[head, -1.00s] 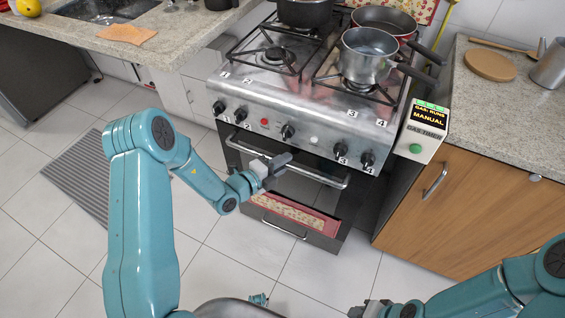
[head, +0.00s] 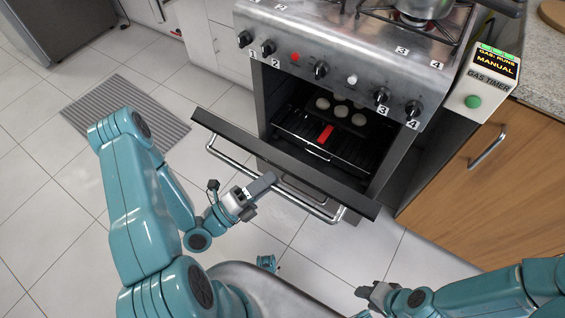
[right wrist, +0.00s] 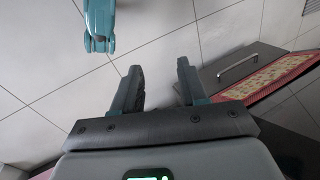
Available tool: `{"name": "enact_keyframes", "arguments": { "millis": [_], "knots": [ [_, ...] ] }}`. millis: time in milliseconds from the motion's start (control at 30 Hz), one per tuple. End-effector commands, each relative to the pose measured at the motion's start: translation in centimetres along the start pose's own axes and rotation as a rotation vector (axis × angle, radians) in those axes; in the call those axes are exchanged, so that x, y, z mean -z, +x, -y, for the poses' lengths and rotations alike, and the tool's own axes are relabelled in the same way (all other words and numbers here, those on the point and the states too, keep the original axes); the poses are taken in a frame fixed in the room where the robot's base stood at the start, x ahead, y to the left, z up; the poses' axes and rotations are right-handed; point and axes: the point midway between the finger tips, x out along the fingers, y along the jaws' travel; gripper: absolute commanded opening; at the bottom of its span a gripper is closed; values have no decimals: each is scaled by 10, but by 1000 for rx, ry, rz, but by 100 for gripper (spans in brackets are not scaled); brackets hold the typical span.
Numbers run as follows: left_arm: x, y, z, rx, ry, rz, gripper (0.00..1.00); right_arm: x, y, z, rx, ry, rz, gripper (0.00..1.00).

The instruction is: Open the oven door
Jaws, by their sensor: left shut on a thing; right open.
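The oven door (head: 290,157) is partly open and tilts down and outward from the stove. Its silver bar handle (head: 312,206) runs along the door's outer side. My left gripper (head: 264,185) is shut on the handle near its middle; its fingers partly hide the bar. The oven cavity (head: 295,105) shows above the door, with a rack, a tray of round pale pieces (head: 341,111) and a red item (head: 325,134) inside. My right gripper (head: 372,292) is open and empty, low and away from the door; its two fingers show in the right wrist view (right wrist: 160,72).
Stove knobs (head: 321,69) line the front panel above the opening. A grey striped mat (head: 150,105) lies on the tiled floor at left. A patterned cloth (right wrist: 270,78) shows in the right wrist view.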

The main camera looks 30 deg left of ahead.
Motion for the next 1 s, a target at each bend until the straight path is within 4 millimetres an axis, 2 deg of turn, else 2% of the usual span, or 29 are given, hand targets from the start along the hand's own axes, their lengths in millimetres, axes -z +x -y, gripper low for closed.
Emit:
{"name": "enact_keyframes", "arguments": {
  "millis": [33,300,767,800,867,900,933,1000],
  "knots": [
    [3,-13,-13,18,7,9,0,0,16,-6,0,0,0,43],
    [16,-42,-20,100,43,3,0,1,37,-14,0,0,0,43],
    [18,-47,-19,116,52,-1,0,1,39,-14,0,0,0,43],
    [18,-47,-19,116,52,-1,0,1,39,-14,0,0,0,39],
    [18,-47,-19,116,52,-1,0,1,39,-14,0,0,0,20],
    [18,-47,-19,116,52,-1,0,1,39,-14,0,0,0,7],
    [18,-47,-19,116,52,-1,0,1,39,-14,0,0,0,0],
    [18,-47,-19,116,52,-1,0,1,39,-14,0,0,0,0]
  ]
}}
